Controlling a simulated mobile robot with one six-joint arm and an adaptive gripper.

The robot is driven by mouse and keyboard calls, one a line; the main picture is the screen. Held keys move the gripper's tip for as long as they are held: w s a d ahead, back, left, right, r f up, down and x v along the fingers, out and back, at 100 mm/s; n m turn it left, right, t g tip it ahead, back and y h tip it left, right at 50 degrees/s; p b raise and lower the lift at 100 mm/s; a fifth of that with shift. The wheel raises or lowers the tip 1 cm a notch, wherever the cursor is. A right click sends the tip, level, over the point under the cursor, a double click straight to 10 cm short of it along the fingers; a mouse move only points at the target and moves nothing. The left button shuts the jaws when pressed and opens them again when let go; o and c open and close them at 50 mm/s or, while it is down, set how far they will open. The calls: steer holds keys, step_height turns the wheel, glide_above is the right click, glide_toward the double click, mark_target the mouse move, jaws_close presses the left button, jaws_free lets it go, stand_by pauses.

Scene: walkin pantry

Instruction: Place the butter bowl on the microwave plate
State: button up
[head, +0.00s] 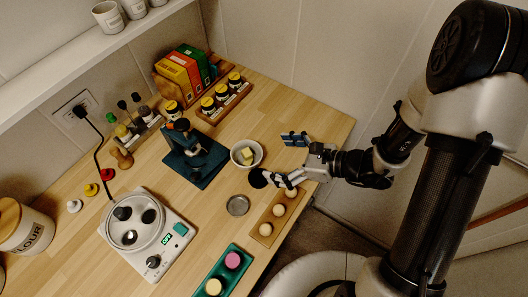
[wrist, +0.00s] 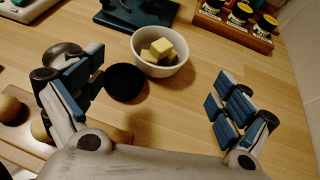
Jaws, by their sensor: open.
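The butter bowl (head: 238,161) is a white bowl with yellow butter pieces in it, upright on the wooden counter. It also shows ahead of the fingers in the wrist view (wrist: 160,69). My gripper (head: 291,159) is open and low over the counter, to the right of the bowl. Its fingers (wrist: 155,98) are wide apart with nothing held between them, and the bowl is beyond them, apart. A white appliance with a round grey plate (head: 134,238), a green display and a dark knob stands at the left; I cannot tell for sure that this is the microwave plate.
A black disc (wrist: 125,83) lies near the left finger. A round metal lid (head: 238,205), a wooden egg holder (head: 266,229) and a green tray (head: 219,270) are near the front edge. A dark blue-green stand (head: 194,169) and jar rack (head: 226,104) lie behind the bowl.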

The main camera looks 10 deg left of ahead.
steer(key=shift+s+d+r, duration=0.1)
steer(key=shift+d+r, duration=0.15)
steer(key=shift+d, duration=0.3)
steer(key=shift+s+r, duration=0.1)
steer(key=shift+r, duration=0.3)
steer(key=s+d+r+n+h, duration=0.4)
steer(key=s+r+n, duration=0.2)
steer(key=r+n, duration=0.1)
steer(key=s+d+r+n+g+h, duration=0.1)
steer(key=s+d+r+n+h, duration=0.3)
steer(key=n, duration=0.5)
step_height(320, 180, up, 4)
steer(key=s+d, duration=0.1)
steer(key=s, duration=0.1)
steer(key=shift+s+n+g, duration=0.3)
steer(key=shift+n, duration=0.1)
steer(key=shift+o, duration=0.4)
steer(key=s+d+r+n+t+h, duration=0.1)
steer(key=d+r+n+t+h, duration=0.2)
steer(key=d, duration=0.5)
step_height(320, 180, up, 2)
steer(key=shift+d+r+t+h, duration=0.15)
steer(key=shift+t+h, duration=0.35)
steer(key=shift+h, duration=0.3)
